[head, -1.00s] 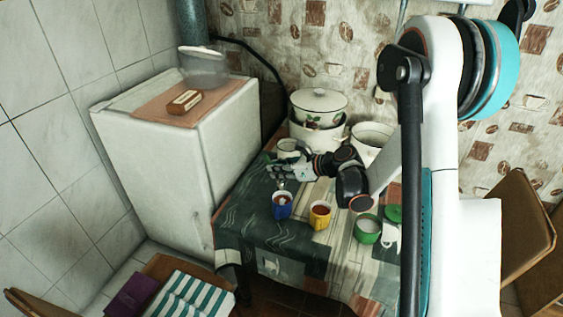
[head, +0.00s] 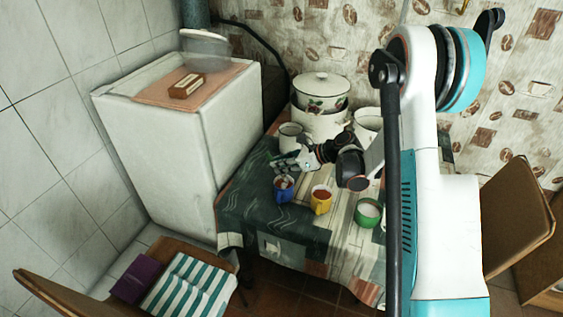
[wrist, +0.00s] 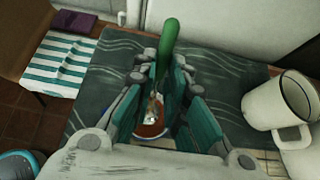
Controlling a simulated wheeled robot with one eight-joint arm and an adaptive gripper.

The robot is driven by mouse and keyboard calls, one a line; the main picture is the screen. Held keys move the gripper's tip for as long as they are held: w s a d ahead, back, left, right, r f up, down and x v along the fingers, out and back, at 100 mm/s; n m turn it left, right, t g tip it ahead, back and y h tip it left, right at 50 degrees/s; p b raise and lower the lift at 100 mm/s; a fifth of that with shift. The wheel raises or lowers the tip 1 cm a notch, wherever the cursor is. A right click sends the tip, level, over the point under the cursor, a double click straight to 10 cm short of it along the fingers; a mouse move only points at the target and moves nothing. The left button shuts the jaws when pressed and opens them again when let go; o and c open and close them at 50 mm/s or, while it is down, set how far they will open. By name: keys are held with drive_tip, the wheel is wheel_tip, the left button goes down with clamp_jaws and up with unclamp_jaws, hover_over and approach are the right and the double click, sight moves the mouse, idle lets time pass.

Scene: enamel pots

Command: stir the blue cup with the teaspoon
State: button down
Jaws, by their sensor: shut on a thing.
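The blue cup (head: 284,193) stands on the table near its left front edge, with reddish-brown liquid in it. In the wrist view the liquid and rim (wrist: 150,129) show below the fingers. My gripper (head: 284,163) is just above and behind the cup. It is shut on the teaspoon, whose green handle (wrist: 169,42) sticks up between the fingers in the wrist view. The metal end of the teaspoon reaches down into the cup; how deep the bowl sits is hidden.
A yellow cup (head: 321,199) stands close right of the blue cup, and a green cup (head: 368,213) farther right. A white mug (head: 290,136) and pots (head: 320,95) stand behind my gripper. A fridge (head: 165,145) is left of the table. My arm hides the table's right side.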

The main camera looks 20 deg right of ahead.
sight(285, 177)
drive_tip(key=shift+f+b, duration=2.75)
drive_tip(key=shift+f, duration=0.55)
drive_tip(key=shift+d, duration=0.1)
